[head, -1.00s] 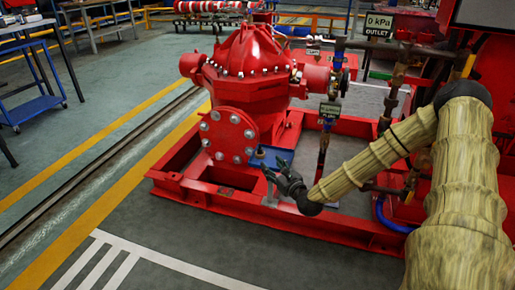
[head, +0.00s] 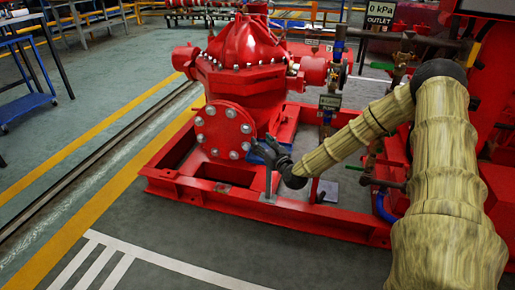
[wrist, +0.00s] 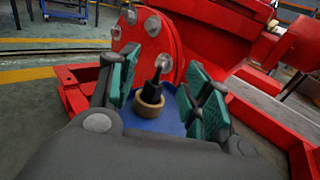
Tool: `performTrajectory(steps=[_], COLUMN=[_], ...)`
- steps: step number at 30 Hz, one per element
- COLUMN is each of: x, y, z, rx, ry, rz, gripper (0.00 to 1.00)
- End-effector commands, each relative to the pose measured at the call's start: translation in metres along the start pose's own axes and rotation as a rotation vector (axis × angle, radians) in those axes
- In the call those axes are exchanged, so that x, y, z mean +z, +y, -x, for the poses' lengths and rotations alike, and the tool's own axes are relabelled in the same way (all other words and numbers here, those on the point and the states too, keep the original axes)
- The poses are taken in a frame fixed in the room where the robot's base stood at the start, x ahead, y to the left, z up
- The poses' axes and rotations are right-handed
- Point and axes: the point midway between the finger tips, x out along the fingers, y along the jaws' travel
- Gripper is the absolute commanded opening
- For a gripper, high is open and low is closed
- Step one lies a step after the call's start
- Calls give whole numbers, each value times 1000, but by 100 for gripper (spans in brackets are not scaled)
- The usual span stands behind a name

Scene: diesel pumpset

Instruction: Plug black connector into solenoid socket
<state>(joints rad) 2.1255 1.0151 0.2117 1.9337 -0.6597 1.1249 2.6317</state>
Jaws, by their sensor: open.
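My gripper (head: 264,152) is open beside the lower right of the pump's round flange in the head view. In the wrist view, the teal pads of my gripper (wrist: 161,75) stand apart on both sides of a small upright black piece (wrist: 152,90), which looks like the black connector. A tan ring (wrist: 149,104) surrounds its lower part, above a blue surface (wrist: 170,124). The pads show no clear contact with the connector. I cannot make out the connector in the head view, where my gripper covers that area. I cannot identify the solenoid socket in either view.
The red pump (head: 240,75) and its bolted flange (head: 224,131) stand close to my gripper. The red base frame (head: 190,190) runs below. The grey floor at front left is clear.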

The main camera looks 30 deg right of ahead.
Motion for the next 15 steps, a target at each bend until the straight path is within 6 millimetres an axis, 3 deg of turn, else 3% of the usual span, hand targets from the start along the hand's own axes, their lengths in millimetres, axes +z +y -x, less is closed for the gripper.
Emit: performTrajectory(steps=[7, 15], x=[-2, -1], y=[0, 1], z=[-29, -40], rx=[0, 0], ry=[-2, 0], rz=[3, 0], gripper=[49, 49])
